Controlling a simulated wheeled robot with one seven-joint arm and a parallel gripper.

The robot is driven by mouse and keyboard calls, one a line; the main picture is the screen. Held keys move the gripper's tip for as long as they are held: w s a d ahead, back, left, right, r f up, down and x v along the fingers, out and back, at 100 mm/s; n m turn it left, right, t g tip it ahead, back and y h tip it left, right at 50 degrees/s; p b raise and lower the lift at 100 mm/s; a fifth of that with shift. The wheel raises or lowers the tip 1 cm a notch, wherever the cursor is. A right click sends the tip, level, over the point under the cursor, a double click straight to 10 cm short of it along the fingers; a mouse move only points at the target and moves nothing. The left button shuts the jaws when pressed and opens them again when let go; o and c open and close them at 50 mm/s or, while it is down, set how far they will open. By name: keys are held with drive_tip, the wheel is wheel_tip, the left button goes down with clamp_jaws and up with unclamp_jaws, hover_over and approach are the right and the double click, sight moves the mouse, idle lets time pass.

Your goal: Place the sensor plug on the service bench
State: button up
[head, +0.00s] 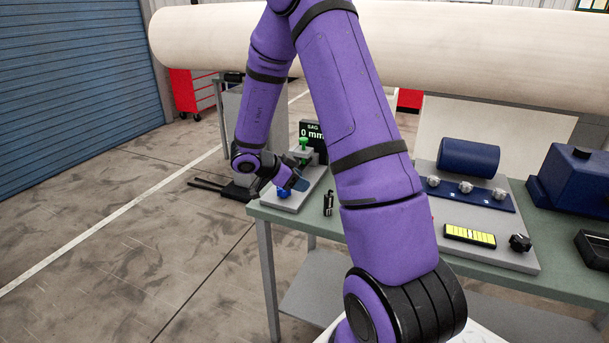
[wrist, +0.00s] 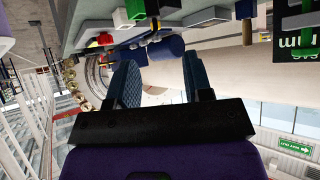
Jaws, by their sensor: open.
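The service bench (head: 350,232) has a grey-green top. A small upright black piece (head: 328,203) stands near its left front edge; it may be the sensor plug, but it is too small to be sure. My gripper (head: 297,183) is at the bench's left end, beside a grey fixture (head: 310,192) and left of the black piece. In the wrist view my gripper (wrist: 160,78) is open, with nothing seen between its fingers.
The fixture carries a green knob (head: 303,144), a blue knob (head: 284,194) and a display reading 0 mm (head: 312,131). A panel with a blue cylinder (head: 469,157) and a black knob (head: 520,242) lie right. A large pale roll (head: 450,50) spans behind.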

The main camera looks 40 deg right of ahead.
drive_tip(key=w+a+r+n+t+y, duration=0.1)
drive_tip(key=w+a+r+n+t, duration=0.3)
drive_tip(key=r, duration=0.3)
drive_tip(key=w+a+r+n+t+y, duration=0.1)
drive_tip(key=w+a+r+t, duration=0.1)
drive_tip(key=w+r+t, duration=0.3)
drive_tip(key=s+a+r+n+t+y, duration=0.3)
drive_tip(key=s+a+r+n+y, duration=0.15)
drive_tip(key=a+r, duration=0.3)
drive_tip(key=s+a+r+n+t+y, duration=0.2)
drive_tip(key=s+a+r+n+y, duration=0.2)
drive_tip(key=a+r+n, duration=0.3)
drive_tip(key=s+a+n+g, duration=0.1)
drive_tip(key=s+n+g, duration=0.4)
drive_tip(key=s, duration=1.8)
drive_tip(key=shift+s+a+n+h, duration=0.25)
drive_tip(key=shift+n+h, duration=0.1)
drive_tip(key=shift+n, duration=0.1)
drive_tip(key=shift+d, duration=0.1)
